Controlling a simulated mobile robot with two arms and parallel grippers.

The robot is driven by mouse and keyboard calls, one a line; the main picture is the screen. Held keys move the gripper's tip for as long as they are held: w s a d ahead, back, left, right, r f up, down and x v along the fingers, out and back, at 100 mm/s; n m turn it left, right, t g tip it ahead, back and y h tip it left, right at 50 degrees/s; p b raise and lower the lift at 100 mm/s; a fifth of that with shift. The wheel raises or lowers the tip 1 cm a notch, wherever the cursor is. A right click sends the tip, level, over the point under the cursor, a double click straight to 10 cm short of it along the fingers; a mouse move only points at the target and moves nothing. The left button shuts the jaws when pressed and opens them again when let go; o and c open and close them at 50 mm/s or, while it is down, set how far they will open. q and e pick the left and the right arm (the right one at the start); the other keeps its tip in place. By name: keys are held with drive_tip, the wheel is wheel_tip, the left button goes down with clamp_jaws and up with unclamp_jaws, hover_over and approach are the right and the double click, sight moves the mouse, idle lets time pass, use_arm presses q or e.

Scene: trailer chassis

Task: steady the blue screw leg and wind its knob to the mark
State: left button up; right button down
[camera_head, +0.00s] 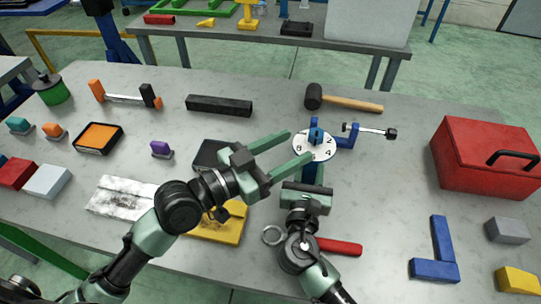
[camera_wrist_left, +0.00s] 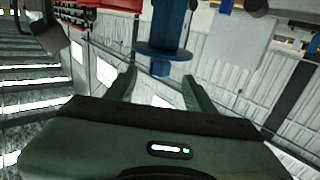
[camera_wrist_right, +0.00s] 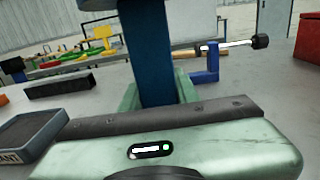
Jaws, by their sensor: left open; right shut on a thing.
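The blue screw leg (camera_wrist_right: 150,50) stands upright on the table. On its top is a white dial (camera_head: 324,151) with black numbers and a blue knob (camera_head: 316,134). My right gripper (camera_head: 309,187) is shut on the blue post below the dial; the right wrist view shows the post between its fingers. My left gripper (camera_head: 291,150) is open and empty, with its fingertips at the dial's left side. In the left wrist view, which is upside down, the knob (camera_wrist_left: 160,68) shows between and beyond the fingers. The mark cannot be made out.
A blue bracket with a metal rod (camera_head: 350,134) is close right of the dial. A mallet (camera_head: 345,102) lies behind; a red toolbox (camera_head: 470,158) stands right.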

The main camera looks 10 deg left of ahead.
sight(309, 177)
use_arm(q)
drive_tip(key=shift+v, duration=2.55)
use_arm(e)
drive_tip(key=c, duration=0.8)
unclamp_jaws()
drive_tip(key=shift+o, duration=0.2)
drive_tip(key=shift+s+p, duration=0.75)
drive_tip(key=shift+s, duration=3.3)
use_arm(q)
drive_tip(key=shift+r, duration=0.95)
use_arm(e)
drive_tip(key=shift+o, duration=0.3)
drive_tip(key=o, duration=0.5)
